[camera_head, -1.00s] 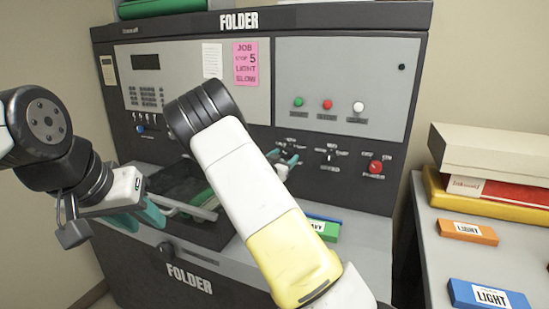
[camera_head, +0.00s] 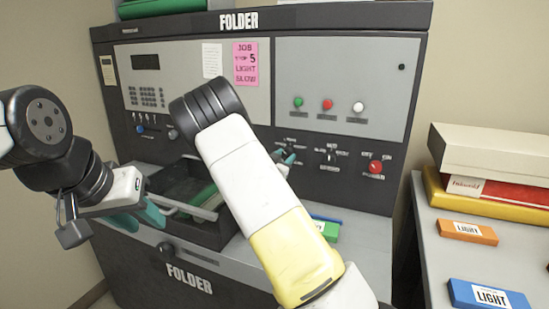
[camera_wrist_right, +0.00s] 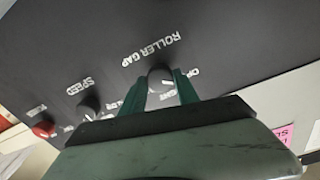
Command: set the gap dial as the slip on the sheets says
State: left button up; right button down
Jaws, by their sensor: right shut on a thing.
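The gap dial (camera_wrist_right: 160,78) is a dark round knob under the words ROLLER GAP in the right wrist view. My right gripper (camera_wrist_right: 160,90) is shut on it, one green finger on each side. Some setting words around it are hidden by the fingers, and its pointing is hard to read. In the head view my right gripper (camera_head: 285,158) is at the folder's lower panel, mostly behind my forearm. A pink slip (camera_head: 245,64) on the folder's front reads JOB, a blurred line ending in 5, LIGHT, SLOW. My left gripper (camera_head: 144,218) is open and empty, before the tray.
A dark tray (camera_head: 213,233) sits in the folder's left side. The speed dial (camera_head: 328,157) and red power knob (camera_head: 375,167) are right of the gap dial. A side table at right bears an orange box (camera_head: 468,232), a blue LIGHT box (camera_head: 488,296) and stacked packs.

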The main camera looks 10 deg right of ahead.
jog(key=m, duration=0.5)
jog(key=shift+m, duration=0.3)
jog(key=m, duration=0.6)
jog(key=shift+y, duration=0.3)
jog(key=m, duration=0.5)
jog(key=shift+d+r, duration=0.1)
jog(key=m, duration=0.5)
jog(key=shift+m, duration=0.4)
jog(key=c, duration=0.9)
grip_release()
